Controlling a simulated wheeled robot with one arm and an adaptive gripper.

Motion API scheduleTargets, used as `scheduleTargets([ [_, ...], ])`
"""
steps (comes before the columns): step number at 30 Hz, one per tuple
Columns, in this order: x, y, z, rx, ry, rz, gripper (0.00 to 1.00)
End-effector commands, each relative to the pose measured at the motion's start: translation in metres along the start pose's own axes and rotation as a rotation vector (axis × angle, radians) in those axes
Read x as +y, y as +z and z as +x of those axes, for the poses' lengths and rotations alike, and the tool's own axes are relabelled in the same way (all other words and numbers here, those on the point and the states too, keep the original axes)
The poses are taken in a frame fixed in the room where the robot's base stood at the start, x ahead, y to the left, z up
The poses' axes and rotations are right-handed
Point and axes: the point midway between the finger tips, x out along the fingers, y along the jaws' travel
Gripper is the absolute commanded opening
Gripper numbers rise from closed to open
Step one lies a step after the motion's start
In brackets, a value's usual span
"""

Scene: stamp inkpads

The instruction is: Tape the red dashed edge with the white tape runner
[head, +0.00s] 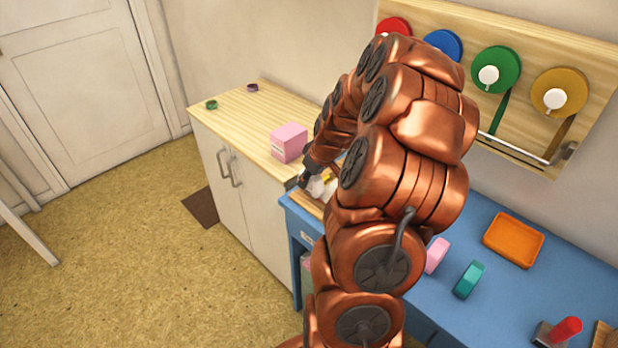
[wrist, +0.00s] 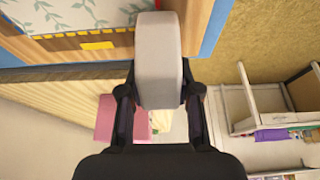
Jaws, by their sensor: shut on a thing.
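My gripper (wrist: 160,98) is shut on the white tape runner (wrist: 159,60), a pale block that fills the middle of the wrist view between the two dark fingers. In the head view the white tape runner (head: 316,187) shows only in part, by the near-left corner of the blue table, with my arm covering much of that area. In the wrist view a wooden board (wrist: 50,48) lies at the upper left with a leaf-patterned sheet (wrist: 70,15) and a yellow piece on it. I cannot make out the red dashed edge clearly.
A pink box (head: 289,142) stands on the wooden-topped cabinet (head: 235,120) beside the blue table (head: 490,235). An orange tray (head: 513,240), a pink block (head: 437,254) and a teal block (head: 469,279) are on the table. Coloured tape rolls hang on the wall board (head: 590,50).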

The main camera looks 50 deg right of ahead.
Motion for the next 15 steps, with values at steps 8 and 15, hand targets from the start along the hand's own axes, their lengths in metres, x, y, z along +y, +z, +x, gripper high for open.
scheduleTargets([
  [8,0.0001,0.0014,0.0036,0.0,0.0,0.0,0.05],
  [15,0.0001,0.0025,0.0062,0.0,0.0,0.0,0.05],
])
